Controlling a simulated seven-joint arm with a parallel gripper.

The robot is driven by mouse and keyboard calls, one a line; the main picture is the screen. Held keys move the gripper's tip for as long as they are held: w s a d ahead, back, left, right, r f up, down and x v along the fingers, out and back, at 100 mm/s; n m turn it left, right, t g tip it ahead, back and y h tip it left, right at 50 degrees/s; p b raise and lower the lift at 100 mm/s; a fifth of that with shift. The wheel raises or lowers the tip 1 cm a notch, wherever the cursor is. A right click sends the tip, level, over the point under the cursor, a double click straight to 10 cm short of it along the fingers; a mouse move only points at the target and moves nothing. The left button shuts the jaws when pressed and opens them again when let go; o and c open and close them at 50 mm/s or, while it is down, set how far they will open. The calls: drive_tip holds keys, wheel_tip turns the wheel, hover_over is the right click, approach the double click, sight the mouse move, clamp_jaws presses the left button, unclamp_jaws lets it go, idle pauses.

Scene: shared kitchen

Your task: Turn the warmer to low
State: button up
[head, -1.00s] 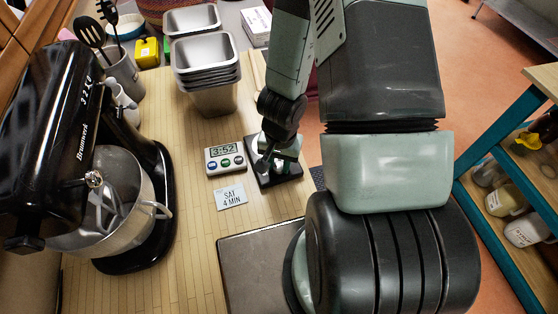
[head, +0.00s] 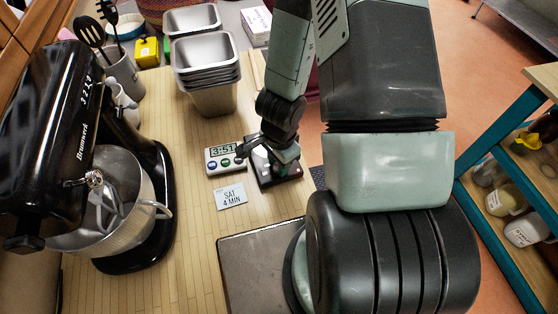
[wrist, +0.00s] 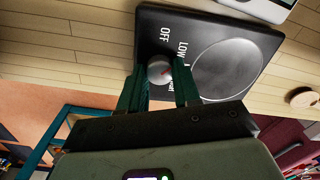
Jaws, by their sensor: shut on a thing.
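The warmer (wrist: 240,40) is a black box with a round grey plate, lettered OFF, LOW and a third, partly covered label. It also shows in the head view (head: 263,172), partly behind my arm. My gripper (wrist: 159,78) is shut on the knob, with one dark green finger on each side.
A white timer (head: 226,157) reading 3:51 and a card (head: 230,196) marked "SAT 4 MIN" lie left of the warmer. A stand mixer (head: 110,160) stands at the left, stacked metal pans (head: 206,65) at the back. Wooden counter between them is clear.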

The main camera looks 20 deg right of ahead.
idle(0.4)
drive_tip(key=o, duration=1.1)
drive_tip(key=shift+c, duration=0.2)
drive_tip(key=shift+r, duration=0.1)
wheel_tip(320, 180, up, 11)
drive_tip(key=shift+s+f, duration=0.15)
drive_tip(key=shift+f, duration=0.05)
